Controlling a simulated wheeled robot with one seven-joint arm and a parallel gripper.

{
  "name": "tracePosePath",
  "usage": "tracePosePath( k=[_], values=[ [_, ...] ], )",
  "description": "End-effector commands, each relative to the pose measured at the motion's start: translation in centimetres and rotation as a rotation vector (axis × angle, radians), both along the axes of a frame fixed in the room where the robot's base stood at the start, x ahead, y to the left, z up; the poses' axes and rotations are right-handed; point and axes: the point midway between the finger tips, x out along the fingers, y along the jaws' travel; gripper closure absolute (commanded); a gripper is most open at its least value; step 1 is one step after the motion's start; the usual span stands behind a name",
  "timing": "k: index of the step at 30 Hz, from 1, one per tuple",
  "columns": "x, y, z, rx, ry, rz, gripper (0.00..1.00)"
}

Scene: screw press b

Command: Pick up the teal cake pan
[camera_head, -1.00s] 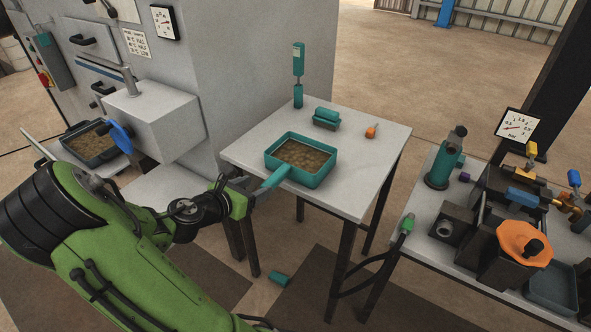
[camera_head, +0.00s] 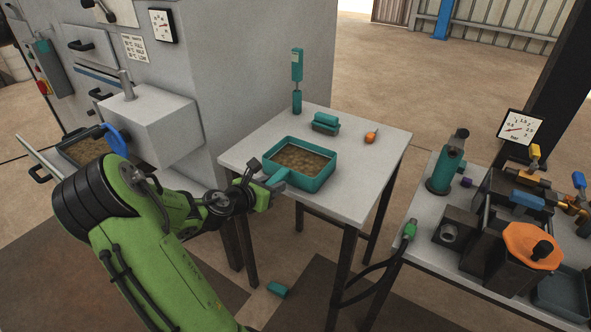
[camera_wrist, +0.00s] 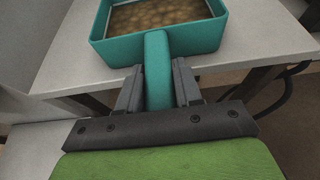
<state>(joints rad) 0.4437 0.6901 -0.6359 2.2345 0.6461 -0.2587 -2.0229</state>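The teal cake pan (camera_head: 313,183) stands on the white table, filled with a brown lumpy mass. Its handle points to the front left. My gripper (camera_head: 267,187) is at this handle, with its fingers on either side. In the wrist view the handle (camera_wrist: 158,75) runs between the two dark fingers of my gripper (camera_wrist: 158,88), which lie close against it. The pan body (camera_wrist: 195,43) is just beyond the fingertips and its far part is cut off. The pan appears to rest on the table.
The white table (camera_head: 355,203) also bears a teal block (camera_head: 326,124), a small orange item (camera_head: 371,137) and a teal upright tool (camera_head: 297,80). A grey machine stands left. A second table with a teal cylinder (camera_head: 444,170) and an orange-topped device (camera_head: 531,246) stands right.

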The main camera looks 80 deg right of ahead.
Motion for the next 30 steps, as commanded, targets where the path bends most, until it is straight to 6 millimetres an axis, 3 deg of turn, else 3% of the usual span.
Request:
tracePosePath(
  k=[1,4,12,24,30],
  values=[
    [0.0,0.0,0.0,0.000,0.000,0.000,0.83],
    [0.0,0.0,0.0,0.000,0.000,0.000,0.99],
    [0.0,0.0,0.4,-0.002,0.000,0.000,1.00],
    [0.0,0.0,9.3,-0.004,-0.003,-0.001,1.00],
    [0.0,0.0,10.2,-0.002,0.001,-0.001,1.00]
  ],
)
